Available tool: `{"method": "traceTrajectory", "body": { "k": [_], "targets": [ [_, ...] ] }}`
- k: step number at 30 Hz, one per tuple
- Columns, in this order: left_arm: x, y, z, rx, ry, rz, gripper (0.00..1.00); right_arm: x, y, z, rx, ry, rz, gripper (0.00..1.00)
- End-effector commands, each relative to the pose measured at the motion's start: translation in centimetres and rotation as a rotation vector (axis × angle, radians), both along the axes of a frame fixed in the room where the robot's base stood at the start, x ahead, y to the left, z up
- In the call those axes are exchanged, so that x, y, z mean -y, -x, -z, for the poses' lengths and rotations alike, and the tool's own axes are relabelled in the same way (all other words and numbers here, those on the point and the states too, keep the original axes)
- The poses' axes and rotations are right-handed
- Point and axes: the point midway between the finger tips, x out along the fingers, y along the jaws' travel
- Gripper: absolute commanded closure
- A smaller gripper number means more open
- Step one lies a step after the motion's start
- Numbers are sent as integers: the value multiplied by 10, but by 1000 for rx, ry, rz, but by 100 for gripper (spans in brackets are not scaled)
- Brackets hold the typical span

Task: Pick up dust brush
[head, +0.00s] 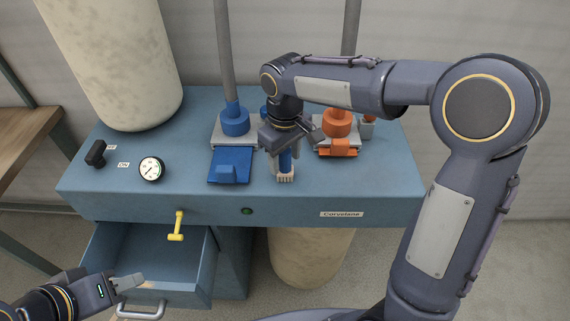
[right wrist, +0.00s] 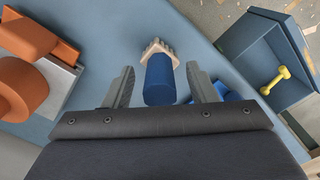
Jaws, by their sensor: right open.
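The dust brush has a blue handle and pale bristles (head: 285,177); it is on the blue bench top between the blue and orange fixtures. In the right wrist view the blue handle (right wrist: 159,82) lies between the two fingers. My right gripper (right wrist: 158,75) is open around the handle, with a gap on each side. In the head view the right gripper (head: 284,148) is over the brush and hides part of its handle. My left gripper (head: 128,283) is at the bottom left near the open drawer, away from the brush; its jaw opening is unclear.
The blue fixture (head: 232,165) stands left of the brush, and the orange fixture (head: 338,145) stands close on its right. A gauge (head: 151,169) and a black switch (head: 96,153) are at the bench's left.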

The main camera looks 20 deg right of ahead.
Motion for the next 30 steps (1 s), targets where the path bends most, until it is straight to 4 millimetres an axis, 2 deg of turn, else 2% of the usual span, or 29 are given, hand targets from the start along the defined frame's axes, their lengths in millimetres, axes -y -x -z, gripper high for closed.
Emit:
{"method": "traceTrajectory", "body": {
  "k": [2, 13, 23, 26, 30],
  "targets": [
    [0, 0, 0, 0, 0, 0, 64, 0, 0, 0, 0, 0, 1, 48],
    [0, 0, 0, 0, 0, 0, 64, 0, 0, -1, 0, 0, 1, 97],
    [0, 0, 0, 0, 0, 0, 64, 0, 0, -4, 1, 0, 1, 97],
    [0, 0, 1, 0, 0, 0, 64, 0, -1, -12, 3, -2, 1, 97],
    [0, 0, 2, 0, 0, 0, 64, -1, -1, -32, 4, -2, 2, 97]
  ]
}}
